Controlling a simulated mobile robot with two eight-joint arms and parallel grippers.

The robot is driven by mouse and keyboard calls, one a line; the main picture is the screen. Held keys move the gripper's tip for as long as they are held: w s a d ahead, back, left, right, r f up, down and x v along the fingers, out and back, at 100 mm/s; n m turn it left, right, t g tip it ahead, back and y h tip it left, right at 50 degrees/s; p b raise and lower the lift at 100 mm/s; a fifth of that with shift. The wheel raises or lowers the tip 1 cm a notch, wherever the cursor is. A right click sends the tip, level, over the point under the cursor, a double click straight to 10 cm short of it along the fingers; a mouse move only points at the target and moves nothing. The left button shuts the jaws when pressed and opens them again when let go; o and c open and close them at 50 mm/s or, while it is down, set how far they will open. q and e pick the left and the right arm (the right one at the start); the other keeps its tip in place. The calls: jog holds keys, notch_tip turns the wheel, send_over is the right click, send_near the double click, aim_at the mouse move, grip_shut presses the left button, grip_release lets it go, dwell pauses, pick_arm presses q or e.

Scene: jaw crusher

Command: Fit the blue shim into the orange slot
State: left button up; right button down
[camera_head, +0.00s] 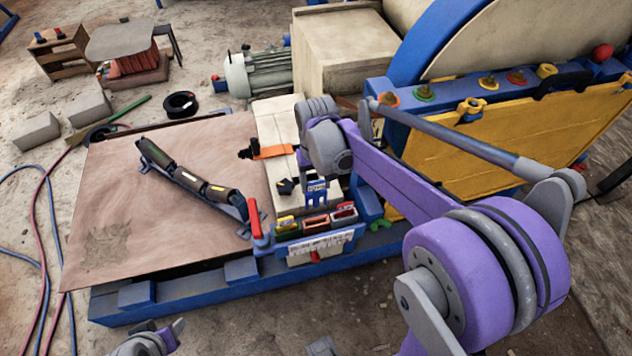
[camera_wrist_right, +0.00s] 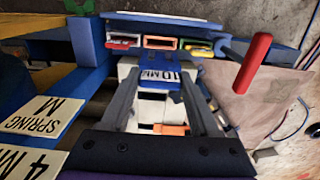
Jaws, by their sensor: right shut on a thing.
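The blue shim (camera_wrist_right: 163,82) is a small plate with a white "10 MM" label. My right gripper (camera_wrist_right: 160,88) is shut on it, with one grey finger on each side. In the head view the shim (camera_head: 317,186) hangs under my right gripper (camera_head: 316,195), close behind a rack of slots.
A red-handled lever (camera_head: 255,222) stands left of the rack. A brown sheet (camera_head: 120,225) carries a dark tube-like tool (camera_head: 190,178). An orange piece (camera_head: 272,151) lies on the pale block behind. The yellow-sided blue machine (camera_head: 470,140) fills the right.

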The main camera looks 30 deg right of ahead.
aim_at(316, 206)
jog(key=shift+s+f, duration=0.1)
jog(key=shift+f, duration=0.3)
jog(key=shift+f+b, duration=1.45)
jog(key=shift+f, duration=0.45)
jog(key=shift+f, duration=0.1)
jog(key=shift+f+b, duration=1.5)
jog(key=shift+f, duration=0.45)
jog(key=shift+f, duration=0.2)
jog(key=shift+f+b, duration=1.8)
jog(key=shift+f, duration=0.65)
jog(key=shift+c, duration=0.2)
grip_release()
